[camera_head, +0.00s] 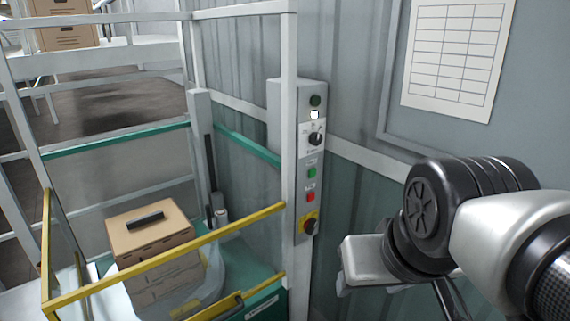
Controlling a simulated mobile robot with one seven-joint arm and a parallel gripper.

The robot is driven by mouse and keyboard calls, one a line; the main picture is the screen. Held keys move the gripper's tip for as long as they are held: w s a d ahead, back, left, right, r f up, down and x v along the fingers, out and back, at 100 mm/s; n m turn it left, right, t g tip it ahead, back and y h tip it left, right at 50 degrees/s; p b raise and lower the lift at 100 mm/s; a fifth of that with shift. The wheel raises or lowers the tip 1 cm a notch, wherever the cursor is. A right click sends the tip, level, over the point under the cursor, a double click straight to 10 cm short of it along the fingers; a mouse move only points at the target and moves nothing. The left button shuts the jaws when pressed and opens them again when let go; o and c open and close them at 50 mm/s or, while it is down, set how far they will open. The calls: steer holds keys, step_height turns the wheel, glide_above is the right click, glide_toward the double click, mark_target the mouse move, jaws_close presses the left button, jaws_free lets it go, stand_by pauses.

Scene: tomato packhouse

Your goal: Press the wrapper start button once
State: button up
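A narrow grey control panel (303,150) is mounted upright beside the wrapper's frame post, against the corrugated wall. From top to bottom it has a dark green round lamp or button, a bright white square, a black rotary selector on a white plate, a green button (312,172), a red button (310,196) and a dark knob on a yellow plate (309,224). The labels are too small to read. My gripper (367,286) is right of the panel's lower end, apart from it in the picture. Its fingers are mostly hidden below the gripper body.
A yellow guard rail (170,258) and white frame posts enclose the wrapper at left. Inside, stacked brown cartons (150,232) stand on a round turntable with a dark object on top. A paper chart (458,52) hangs at upper right. More cartons (66,32) stand at upper left.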

jaws_close()
stand_by(1.5)
